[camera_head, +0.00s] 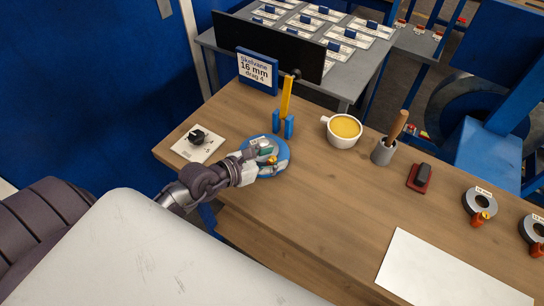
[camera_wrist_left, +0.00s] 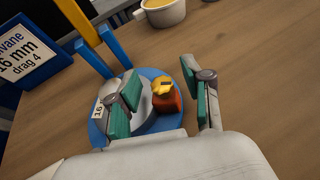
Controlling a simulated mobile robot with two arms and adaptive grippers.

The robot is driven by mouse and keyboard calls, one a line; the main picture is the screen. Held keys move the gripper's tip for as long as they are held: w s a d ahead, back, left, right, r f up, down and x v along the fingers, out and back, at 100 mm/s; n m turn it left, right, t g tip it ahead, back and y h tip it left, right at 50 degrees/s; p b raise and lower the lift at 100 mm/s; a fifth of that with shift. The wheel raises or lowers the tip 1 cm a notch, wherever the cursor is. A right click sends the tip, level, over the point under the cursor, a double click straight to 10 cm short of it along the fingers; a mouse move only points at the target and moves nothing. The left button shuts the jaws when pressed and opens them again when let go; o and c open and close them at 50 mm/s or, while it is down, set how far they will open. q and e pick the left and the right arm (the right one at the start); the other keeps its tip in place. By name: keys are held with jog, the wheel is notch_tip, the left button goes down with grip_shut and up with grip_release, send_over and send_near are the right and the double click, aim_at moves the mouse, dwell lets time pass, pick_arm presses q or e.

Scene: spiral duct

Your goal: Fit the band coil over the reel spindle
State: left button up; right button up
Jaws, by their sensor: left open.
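The round blue reel base (camera_head: 282,167) lies on the table beside a yellow upright bar. In the left wrist view the blue base (camera_wrist_left: 103,136) carries a grey disc-like part (camera_wrist_left: 146,118) with a white "16" label, which looks like the band coil. An orange block with a yellow top (camera_wrist_left: 166,96) stands at its edge. My left gripper (camera_head: 268,152) is open above the base. In the wrist view its green-padded fingers (camera_wrist_left: 163,92) stand apart, either side of the orange block. The spindle is hidden by the left finger, so I cannot tell whether the coil surrounds it. My right gripper is not in view.
A "16 mm" sign (camera_head: 257,69) stands behind. A yellow-filled cup (camera_head: 341,140), a grey pot with a wooden handle (camera_head: 383,153) and a red pad (camera_head: 419,181) stand to the right. A white sheet (camera_head: 440,270) lies in front.

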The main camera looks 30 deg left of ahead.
pick_arm(q)
jog(key=v, duration=1.2)
jog(key=shift+d, duration=0.1)
